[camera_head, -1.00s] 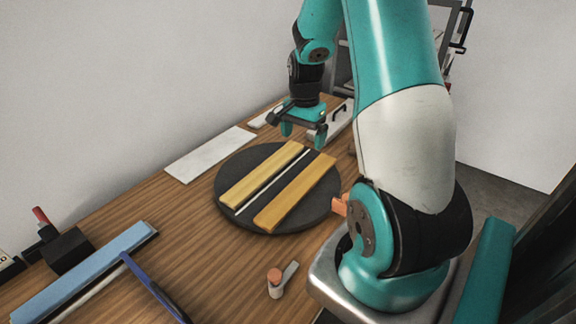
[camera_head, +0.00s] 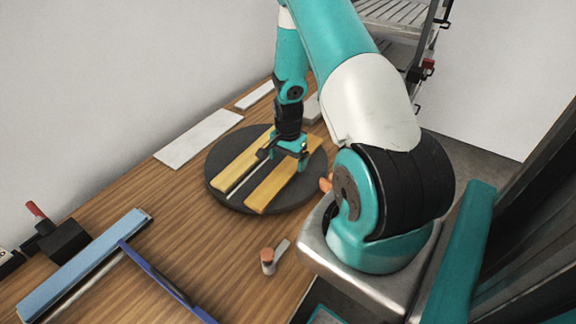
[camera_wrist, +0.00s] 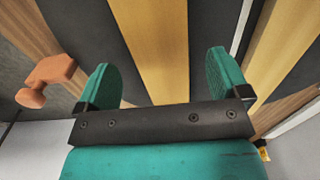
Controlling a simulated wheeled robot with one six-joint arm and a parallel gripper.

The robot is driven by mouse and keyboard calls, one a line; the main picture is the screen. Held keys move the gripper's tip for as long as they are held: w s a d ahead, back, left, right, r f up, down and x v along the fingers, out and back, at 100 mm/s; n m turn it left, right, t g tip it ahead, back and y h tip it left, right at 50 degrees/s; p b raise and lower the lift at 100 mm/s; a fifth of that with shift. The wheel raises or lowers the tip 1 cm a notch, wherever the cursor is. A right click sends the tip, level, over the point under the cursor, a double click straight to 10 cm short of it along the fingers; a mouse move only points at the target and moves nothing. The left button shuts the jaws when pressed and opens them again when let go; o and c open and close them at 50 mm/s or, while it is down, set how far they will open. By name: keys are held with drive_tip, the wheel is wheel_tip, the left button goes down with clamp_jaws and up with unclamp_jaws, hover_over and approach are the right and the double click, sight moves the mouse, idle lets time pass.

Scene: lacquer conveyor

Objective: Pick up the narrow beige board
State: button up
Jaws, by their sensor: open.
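Two yellow-beige boards lie side by side on a round dark turntable (camera_head: 313,182). The right board (camera_head: 268,193) and the left board (camera_head: 236,166) look alike in the head view, and I cannot tell which is narrower. My gripper (camera_head: 284,157) is above the right board, pointing down. In the wrist view my gripper (camera_wrist: 160,85) is open and empty, with the right board (camera_wrist: 155,45) running between its teal fingers. The left board (camera_wrist: 283,45) lies outside the right finger. My gripper hides part of the right board's far end in the head view.
A thin white strip (camera_head: 243,182) lies between the boards. An orange knob (camera_wrist: 48,80) is at the turntable's side. White boards (camera_head: 198,138) lie behind on the wooden table.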

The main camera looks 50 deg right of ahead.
sight(288, 166)
drive_tip(key=shift+f, duration=1.25)
drive_tip(key=c, duration=1.2)
drive_tip(key=shift+o, duration=0.2)
wheel_tip(288, 166, up, 20)
drive_tip(key=b, duration=0.3)
